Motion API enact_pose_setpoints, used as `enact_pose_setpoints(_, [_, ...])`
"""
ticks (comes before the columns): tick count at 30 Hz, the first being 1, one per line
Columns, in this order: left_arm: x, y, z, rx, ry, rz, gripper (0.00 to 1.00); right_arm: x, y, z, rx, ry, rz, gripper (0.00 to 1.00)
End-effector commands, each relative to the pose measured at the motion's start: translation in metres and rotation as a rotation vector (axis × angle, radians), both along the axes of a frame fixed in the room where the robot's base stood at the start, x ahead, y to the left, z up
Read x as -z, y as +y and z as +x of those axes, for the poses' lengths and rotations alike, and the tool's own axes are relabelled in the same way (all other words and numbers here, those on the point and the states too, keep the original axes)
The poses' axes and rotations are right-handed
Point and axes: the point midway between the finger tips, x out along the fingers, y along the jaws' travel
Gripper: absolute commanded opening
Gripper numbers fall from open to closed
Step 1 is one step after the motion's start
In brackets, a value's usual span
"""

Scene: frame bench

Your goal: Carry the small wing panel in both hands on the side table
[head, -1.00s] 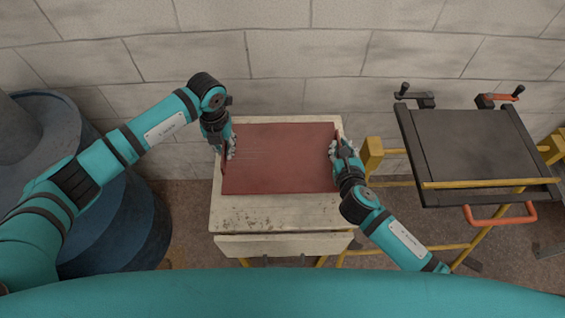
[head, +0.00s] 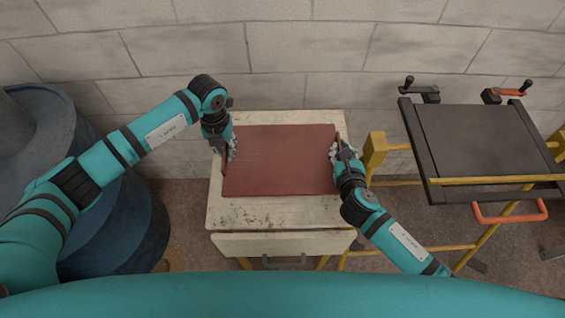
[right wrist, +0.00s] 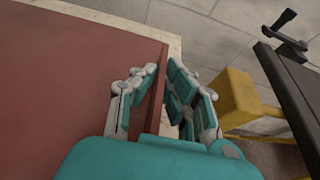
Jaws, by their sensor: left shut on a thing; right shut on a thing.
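The small wing panel (head: 280,161) is a flat dark red rectangle with raised side edges, over the top of the pale, worn side table (head: 280,215). My left gripper (head: 229,150) is shut on the panel's left edge. My right gripper (head: 336,152) is shut on its right edge. In the right wrist view, the right gripper's fingers (right wrist: 160,95) stand on both sides of the raised edge of the panel (right wrist: 70,80). I cannot tell whether the panel touches the table top or is just above it.
A yellow-framed stand with a dark plate (head: 475,145), black and orange clamps and an orange handle (head: 510,213) stands to the right. A blue barrel (head: 115,225) stands at the left. A block wall (head: 300,55) is behind the table. Bare table top shows in front of the panel.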

Motion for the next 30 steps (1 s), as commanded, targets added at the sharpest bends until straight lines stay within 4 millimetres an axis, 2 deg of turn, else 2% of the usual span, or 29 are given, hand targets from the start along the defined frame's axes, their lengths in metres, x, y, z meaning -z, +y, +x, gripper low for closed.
enact_pose_setpoints(6, [0.015,0.0,0.001,-0.001,-0.002,-0.001,0.0,0.015,0.0,0.001,0.0,-0.004,0.0,0.0])
enact_pose_setpoints(7, [0.014,0.0,0.0,-0.001,-0.001,0.0,0.11,0.014,0.0,0.0,0.001,0.0,0.0,0.11])
enact_pose_setpoints(12, [0.013,0.0,0.0,-0.001,0.0,0.0,0.31,0.013,0.0,0.0,0.0,0.0,0.0,0.32])
enact_pose_setpoints(20, [0.012,0.0,0.0,0.0,0.0,0.0,0.31,0.013,0.0,0.0,0.0,0.0,0.0,0.32])
enact_pose_setpoints(26, [-0.01,0.0,0.001,0.0,-0.004,-0.002,0.31,0.012,0.0,0.0,0.0,0.0,0.0,0.32])
enact_pose_setpoints(30, [-0.039,0.0,0.001,0.002,-0.005,-0.001,0.31,0.012,0.0,0.0,0.0,0.0,0.0,0.32])
